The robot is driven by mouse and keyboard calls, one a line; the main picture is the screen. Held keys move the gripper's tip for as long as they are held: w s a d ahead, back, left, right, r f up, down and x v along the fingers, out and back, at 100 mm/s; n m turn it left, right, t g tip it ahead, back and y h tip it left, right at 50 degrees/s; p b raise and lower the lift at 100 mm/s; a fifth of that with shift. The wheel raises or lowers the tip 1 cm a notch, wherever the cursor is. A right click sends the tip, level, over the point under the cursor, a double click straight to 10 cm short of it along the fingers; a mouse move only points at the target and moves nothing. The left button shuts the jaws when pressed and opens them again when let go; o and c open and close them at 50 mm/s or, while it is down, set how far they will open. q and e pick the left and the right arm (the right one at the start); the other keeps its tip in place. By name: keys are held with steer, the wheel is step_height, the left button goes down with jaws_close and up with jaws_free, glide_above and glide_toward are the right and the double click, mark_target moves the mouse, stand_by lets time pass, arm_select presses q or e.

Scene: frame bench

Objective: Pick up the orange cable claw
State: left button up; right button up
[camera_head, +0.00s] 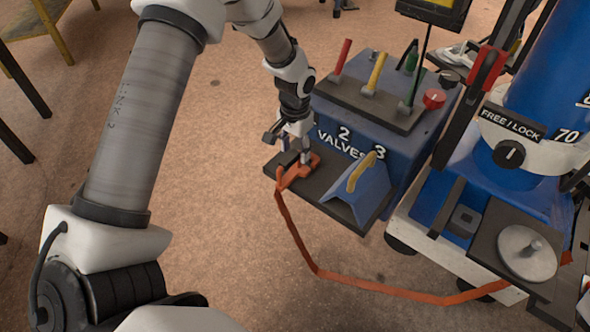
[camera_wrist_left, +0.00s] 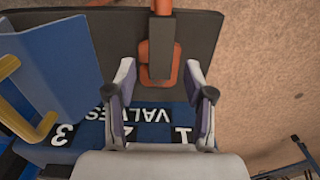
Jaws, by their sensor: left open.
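The orange cable claw (camera_head: 299,172) lies on the dark shelf (camera_head: 330,208) at the front of the blue valve box. An orange cable (camera_head: 312,262) runs from it down and across to the lower right. In the left wrist view the claw (camera_wrist_left: 178,62) shows as an orange part with a dark grey block (camera_wrist_left: 161,48) on it. My left gripper (camera_head: 294,150) is directly over the claw. In the left wrist view my left gripper (camera_wrist_left: 160,68) is open, with one finger on each side of the block. I cannot tell whether the fingers touch it. My right gripper is out of view.
A blue wedge with a yellow handle (camera_head: 361,172) stands on the shelf just right of the claw. The valve box (camera_head: 350,125) carries red, yellow and green levers. A blue-and-white machine with a FREE/LOCK knob (camera_head: 508,154) stands at the right.

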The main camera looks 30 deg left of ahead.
arm_select(q)
step_height(320, 180, down, 3)
steer(key=shift+r, duration=0.3)
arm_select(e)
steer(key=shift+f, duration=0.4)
arm_select(q)
jaws_close()
step_height(320, 180, up, 9)
steer(key=p, duration=0.2)
steer(key=shift+r+p, duration=0.1)
steer(key=shift+p, duration=0.2)
steer(key=shift+r, duration=0.4)
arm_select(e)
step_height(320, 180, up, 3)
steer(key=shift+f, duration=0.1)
